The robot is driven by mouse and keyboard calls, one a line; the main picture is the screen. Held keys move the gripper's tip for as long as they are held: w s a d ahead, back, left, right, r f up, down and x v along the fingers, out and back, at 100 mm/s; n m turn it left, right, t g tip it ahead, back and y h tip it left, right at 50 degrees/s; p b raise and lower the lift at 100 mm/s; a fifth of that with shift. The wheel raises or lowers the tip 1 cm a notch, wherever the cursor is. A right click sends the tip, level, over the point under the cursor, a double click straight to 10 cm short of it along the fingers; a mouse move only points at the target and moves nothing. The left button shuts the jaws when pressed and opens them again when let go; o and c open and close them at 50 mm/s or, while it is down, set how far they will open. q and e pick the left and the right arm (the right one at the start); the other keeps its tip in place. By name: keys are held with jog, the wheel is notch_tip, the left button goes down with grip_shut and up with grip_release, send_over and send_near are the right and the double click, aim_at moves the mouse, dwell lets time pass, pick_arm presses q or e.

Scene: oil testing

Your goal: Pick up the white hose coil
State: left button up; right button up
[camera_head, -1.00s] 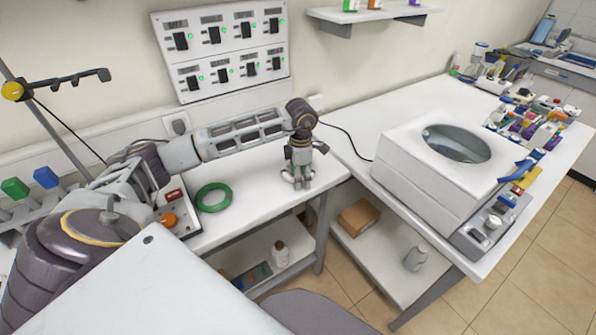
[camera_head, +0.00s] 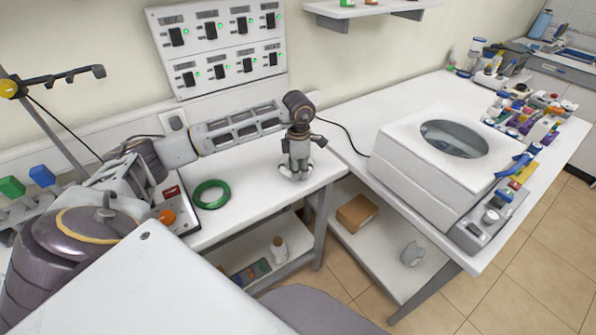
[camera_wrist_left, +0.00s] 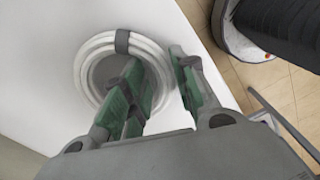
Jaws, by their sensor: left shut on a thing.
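The white hose coil (camera_wrist_left: 83,68) lies flat on the white table top in the left wrist view, a ring of several turns with a grey band at its top. My left gripper (camera_wrist_left: 156,64) is shut on the right side of the coil. One green-padded finger is inside the ring and the other is outside it. In the head view my left gripper (camera_head: 296,172) points down at the right end of the left table. There the coil is mostly hidden by the gripper. My right gripper is not in view.
A green coil (camera_head: 211,194) lies left of the gripper on the same table. A control box with an orange knob (camera_head: 167,216) stands further left. A white bath machine (camera_head: 436,165) stands on the right table, with a dark cable behind. A gap separates the tables.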

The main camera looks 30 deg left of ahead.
pick_arm(q)
notch_tip(320, 180, up, 7)
jog(key=shift+r+b, duration=0.1)
jog(key=shift+b, duration=0.2)
jog(key=shift+r, duration=0.95)
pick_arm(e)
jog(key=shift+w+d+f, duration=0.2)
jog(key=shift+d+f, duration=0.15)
